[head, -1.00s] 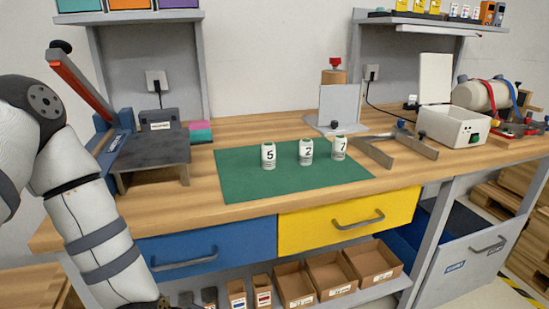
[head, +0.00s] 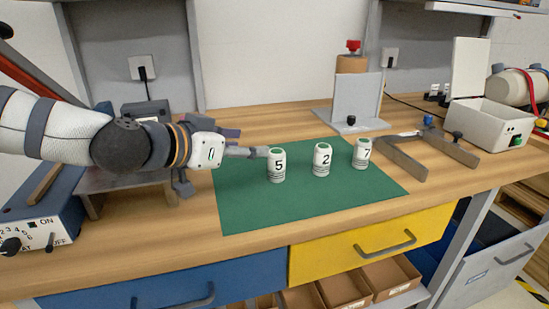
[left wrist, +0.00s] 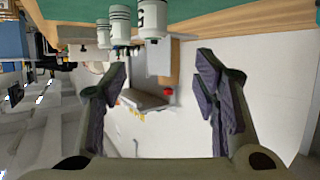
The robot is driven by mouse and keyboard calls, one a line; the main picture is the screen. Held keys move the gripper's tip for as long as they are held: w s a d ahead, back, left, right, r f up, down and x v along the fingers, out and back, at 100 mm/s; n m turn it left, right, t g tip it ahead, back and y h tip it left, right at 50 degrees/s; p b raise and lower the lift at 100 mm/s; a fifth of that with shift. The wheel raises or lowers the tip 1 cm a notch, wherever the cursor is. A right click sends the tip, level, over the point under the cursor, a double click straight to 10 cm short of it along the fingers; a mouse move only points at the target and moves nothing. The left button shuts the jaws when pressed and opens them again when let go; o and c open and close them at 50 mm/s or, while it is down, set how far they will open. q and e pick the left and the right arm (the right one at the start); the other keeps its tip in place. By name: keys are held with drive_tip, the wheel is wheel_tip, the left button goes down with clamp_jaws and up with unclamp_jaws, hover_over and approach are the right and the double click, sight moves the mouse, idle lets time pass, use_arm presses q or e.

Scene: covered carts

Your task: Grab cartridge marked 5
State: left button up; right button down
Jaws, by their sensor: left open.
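Three white cartridges with green tops stand upright in a row on the green mat (head: 320,205). The cartridge marked 5 (head: 277,165) is at the left, the one marked 2 (head: 321,160) in the middle and the one marked 7 (head: 361,153) at the right. My left gripper (head: 240,150) is open and empty just left of cartridge 5; one finger reaches close to its upper side, and I cannot tell if it touches. In the left wrist view, the open fingers (left wrist: 163,65) show below the nearest cartridge (left wrist: 152,18), whose number is cut off. My right gripper is not seen.
A metal stand (head: 357,100) is behind the cartridges. A grey angled bracket (head: 403,158) lies right of cartridge 7. A white box with an open lid (head: 490,124) stands at the right. The front part of the mat is clear.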

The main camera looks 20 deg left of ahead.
sight(276, 152)
use_arm(q)
drive_tip(key=w+f, duration=0.1)
drive_tip(key=d+f, duration=0.1)
drive_tip(key=w+f+b, duration=0.1)
drive_tip(key=shift+w+d+f, duration=0.15)
drive_tip(key=shift+w+d, duration=0.15)
drive_tip(key=shift+d, duration=0.1)
drive_tip(key=b+x, duration=0.1)
drive_tip(key=x, duration=0.4)
drive_tip(key=shift+w+d+b, duration=0.1)
drive_tip(key=shift+d+b, duration=0.1)
drive_tip(key=shift+b, duration=0.15)
drive_tip(key=shift+w+d, duration=0.15)
drive_tip(key=shift+w, duration=0.2)
clamp_jaws()
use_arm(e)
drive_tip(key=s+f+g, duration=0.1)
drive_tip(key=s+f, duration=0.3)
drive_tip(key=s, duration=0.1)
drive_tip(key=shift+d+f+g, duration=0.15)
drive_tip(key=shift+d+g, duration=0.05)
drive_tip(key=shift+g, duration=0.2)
